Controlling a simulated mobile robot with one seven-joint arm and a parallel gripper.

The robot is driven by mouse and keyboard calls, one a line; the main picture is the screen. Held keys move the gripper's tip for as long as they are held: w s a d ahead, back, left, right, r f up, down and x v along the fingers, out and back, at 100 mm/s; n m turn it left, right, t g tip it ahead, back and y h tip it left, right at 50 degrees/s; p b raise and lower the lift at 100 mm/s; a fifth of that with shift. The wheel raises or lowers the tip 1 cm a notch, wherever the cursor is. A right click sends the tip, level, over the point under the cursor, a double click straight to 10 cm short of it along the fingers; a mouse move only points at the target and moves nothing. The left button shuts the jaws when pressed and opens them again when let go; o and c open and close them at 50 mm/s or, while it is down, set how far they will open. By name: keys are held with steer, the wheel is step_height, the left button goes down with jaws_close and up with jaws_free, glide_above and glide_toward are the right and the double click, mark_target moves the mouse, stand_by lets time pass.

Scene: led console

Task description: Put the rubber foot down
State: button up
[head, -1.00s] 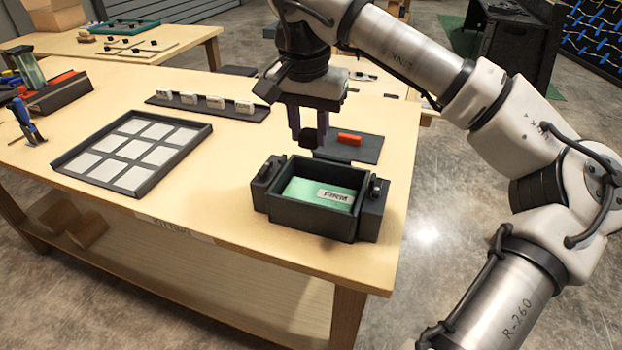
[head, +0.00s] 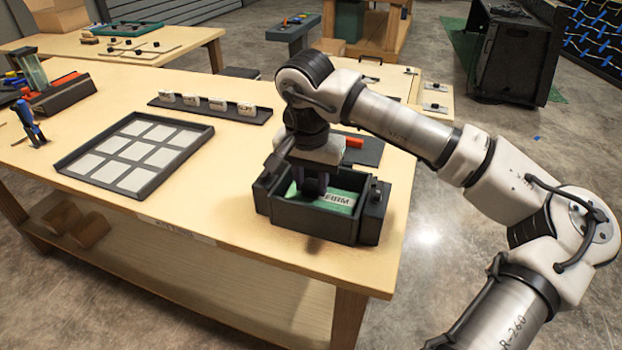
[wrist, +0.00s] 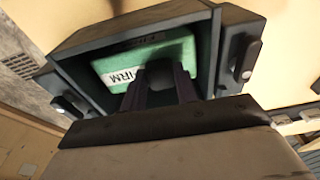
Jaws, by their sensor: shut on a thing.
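My gripper (head: 313,188) points down inside the dark open box (head: 300,218). It is shut on the rubber foot, a small dark rounded piece that shows between the fingertips in the wrist view (wrist: 160,72). The foot is at or just above the green pad (wrist: 125,60) in the box; I cannot tell whether it touches. The pad bears a white label reading "FIRM" (head: 336,199), beside the fingers. In the head view the fingers and wrist hide the foot and the left part of the pad.
The box has dark clamp blocks (head: 375,210) at its sides. A tray of pale squares (head: 137,152) lies to the left. Behind are a dark strip with several white tags (head: 209,107) and a red piece (head: 354,142) on a dark plate. The bench front is clear.

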steer(key=shift+f, duration=0.2)
steer(key=o, duration=0.9)
steer(key=shift+o, duration=0.2)
steer(key=shift+r, duration=0.15)
step_height(320, 180, up, 12)
steer(key=s, duration=0.1)
steer(key=shift+s+a, duration=0.2)
steer(key=shift+s, duration=0.05)
